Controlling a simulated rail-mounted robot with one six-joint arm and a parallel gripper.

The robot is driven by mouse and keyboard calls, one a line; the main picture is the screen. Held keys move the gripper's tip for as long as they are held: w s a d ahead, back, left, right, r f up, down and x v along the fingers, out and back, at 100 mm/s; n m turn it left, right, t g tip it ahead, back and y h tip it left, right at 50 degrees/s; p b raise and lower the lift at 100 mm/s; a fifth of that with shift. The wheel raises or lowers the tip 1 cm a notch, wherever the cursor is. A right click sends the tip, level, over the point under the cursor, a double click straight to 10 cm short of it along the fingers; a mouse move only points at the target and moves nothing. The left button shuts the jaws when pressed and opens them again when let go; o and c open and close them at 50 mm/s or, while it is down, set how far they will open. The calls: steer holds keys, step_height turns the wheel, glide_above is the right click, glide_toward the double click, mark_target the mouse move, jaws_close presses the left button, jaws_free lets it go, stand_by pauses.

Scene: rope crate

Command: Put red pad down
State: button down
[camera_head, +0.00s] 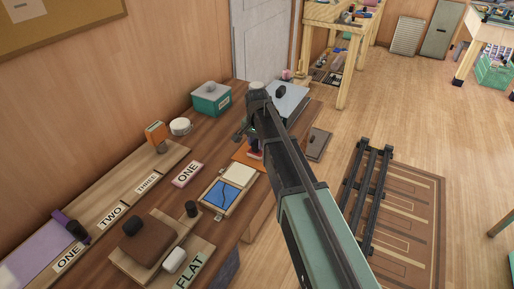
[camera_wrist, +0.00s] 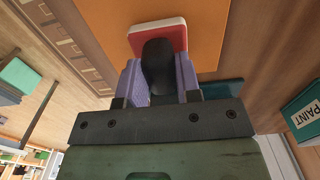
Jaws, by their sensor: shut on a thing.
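The red pad (camera_wrist: 178,25), with a pale underside or face, shows at the top of the wrist view. Its dark knob (camera_wrist: 158,62) is between the two purple fingers of my gripper (camera_wrist: 158,78), which is shut on it. An orange mat (camera_wrist: 205,35) lies behind the pad in that view; I cannot tell whether the pad touches it. In the head view the orange mat (camera_head: 240,156) is on the bench, partly under my arm. My gripper (camera_head: 256,148) is over its right part, and the pad is mostly hidden there.
On the wooden bench (camera_head: 230,215) stand a teal paint box (camera_head: 211,105), a white roll (camera_head: 180,126), a framed blue and cream panel (camera_head: 222,192) and a FLAT board (camera_head: 185,272). A grey-blue box (camera_head: 290,100) stands at the back right.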

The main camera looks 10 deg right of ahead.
mark_target(257, 141)
steer(key=shift+f, duration=0.15)
steer(key=c, duration=0.8)
jaws_free()
step_height(257, 141, up, 13)
steer(key=p, duration=1.2)
steer(key=s+n, duration=0.8)
steer(key=s, duration=1.5)
steer(key=shift+s+f, duration=0.2)
steer(key=shift+f, duration=0.1)
